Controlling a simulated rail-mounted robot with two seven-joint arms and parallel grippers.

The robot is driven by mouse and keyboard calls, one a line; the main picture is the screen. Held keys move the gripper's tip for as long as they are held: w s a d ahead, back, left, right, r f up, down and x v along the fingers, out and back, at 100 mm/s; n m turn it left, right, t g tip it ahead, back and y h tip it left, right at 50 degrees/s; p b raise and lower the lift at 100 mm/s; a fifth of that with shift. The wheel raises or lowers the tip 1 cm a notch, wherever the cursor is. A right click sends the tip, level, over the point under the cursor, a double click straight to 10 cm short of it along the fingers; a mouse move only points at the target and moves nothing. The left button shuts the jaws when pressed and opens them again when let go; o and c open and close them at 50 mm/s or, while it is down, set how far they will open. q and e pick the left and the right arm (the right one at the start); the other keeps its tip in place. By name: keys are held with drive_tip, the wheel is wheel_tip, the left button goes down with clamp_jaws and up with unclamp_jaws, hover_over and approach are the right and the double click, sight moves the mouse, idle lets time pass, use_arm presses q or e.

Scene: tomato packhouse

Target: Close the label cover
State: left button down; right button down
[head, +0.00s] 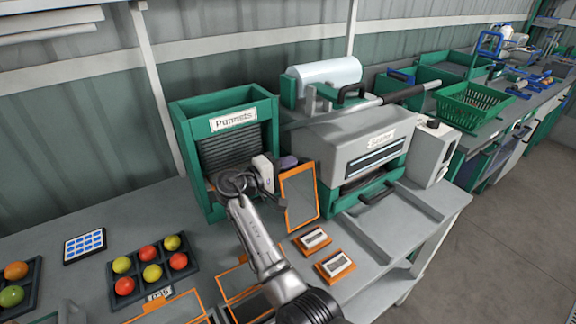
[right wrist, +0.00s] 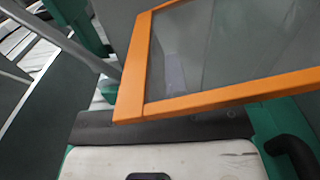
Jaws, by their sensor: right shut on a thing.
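The label cover (head: 300,198) is a clear panel in an orange frame. It stands raised and steeply tilted on the table in front of the sealer. My right gripper (head: 272,176) is at the cover's upper left edge and is shut on it. In the right wrist view the orange-framed cover (right wrist: 210,100) fills the upper right, with its lower frame bar close beside the gripper's dark pad. The exact contact is partly hidden. My left gripper is not in view.
The green punnet box (head: 240,124) stands behind my right gripper, and the sealer (head: 350,140) is to its right. Two small orange-edged label holders (head: 335,265) lie in front of the cover. A tomato tray (head: 152,292) and a keypad (head: 84,245) are at the left.

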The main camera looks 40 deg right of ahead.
drive_tip(key=s+r+m+p, duration=0.1)
drive_tip(key=s+m, duration=0.5)
drive_tip(key=s, duration=0.4)
drive_tip(key=shift+s+a+r+m+p, duration=0.15)
drive_tip(key=shift+a+r+m+p, duration=0.15)
drive_tip(key=shift+m+p, duration=0.1)
